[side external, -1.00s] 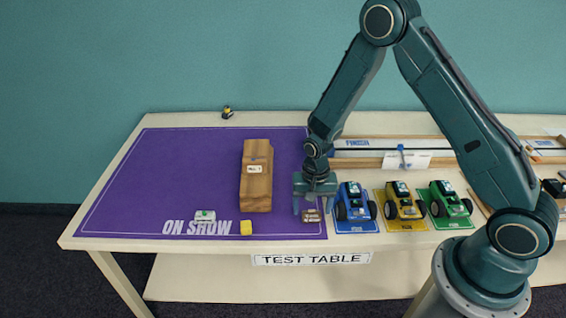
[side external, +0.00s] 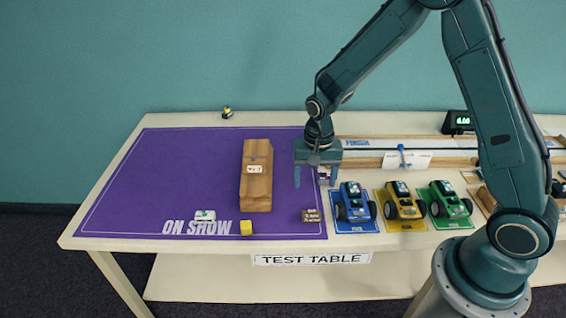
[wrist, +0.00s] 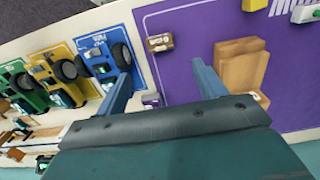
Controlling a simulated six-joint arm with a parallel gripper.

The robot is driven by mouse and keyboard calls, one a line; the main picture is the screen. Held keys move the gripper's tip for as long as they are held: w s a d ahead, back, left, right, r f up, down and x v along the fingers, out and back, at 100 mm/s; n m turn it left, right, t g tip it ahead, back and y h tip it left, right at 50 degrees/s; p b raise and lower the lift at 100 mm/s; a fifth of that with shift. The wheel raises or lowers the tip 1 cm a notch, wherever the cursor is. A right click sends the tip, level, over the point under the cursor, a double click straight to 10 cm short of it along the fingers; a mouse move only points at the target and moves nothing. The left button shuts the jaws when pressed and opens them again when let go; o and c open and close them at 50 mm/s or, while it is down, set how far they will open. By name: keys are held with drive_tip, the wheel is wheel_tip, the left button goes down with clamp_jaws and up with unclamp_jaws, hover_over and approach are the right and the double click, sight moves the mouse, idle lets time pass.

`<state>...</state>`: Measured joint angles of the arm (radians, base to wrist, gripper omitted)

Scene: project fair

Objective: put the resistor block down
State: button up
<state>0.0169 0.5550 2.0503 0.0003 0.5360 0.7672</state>
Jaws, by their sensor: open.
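The resistor block (side external: 311,215), small and brown with a pale top, lies on the purple mat (side external: 200,165) near its front right corner. It also shows in the wrist view (wrist: 160,42), beyond my fingertips. My gripper (side external: 315,183) is open above the table, behind and above the block and apart from it. In the wrist view my gripper (wrist: 160,74) has its two fingers spread wide with nothing held between them. A small purple-and-white item (wrist: 151,100) shows between the fingers, lower down by the mat's edge.
A wooden block (side external: 257,190) stands left of my gripper on the mat. A yellow cube (side external: 246,228) and a small white-and-green piece (side external: 205,215) lie at the front. Blue (side external: 354,203), yellow (side external: 403,205) and green (side external: 448,205) cars stand right. The mat's left part is clear.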

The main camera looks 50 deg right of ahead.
idle(0.5)
drive_tip(key=s+r+n+t, duration=0.25)
drive_tip(key=s+r, duration=0.45)
drive_tip(key=r, duration=0.4)
drive_tip(key=s+r+n+t, duration=0.2)
drive_tip(key=s+r+n, duration=0.2)
drive_tip(key=s+r, duration=0.55)
drive_tip(key=s+r+n+t, duration=0.1)
drive_tip(key=s+r+n, duration=0.1)
drive_tip(key=s, duration=0.4)
drive_tip(key=shift+a+r, duration=0.35)
drive_tip(key=shift+r, duration=0.5)
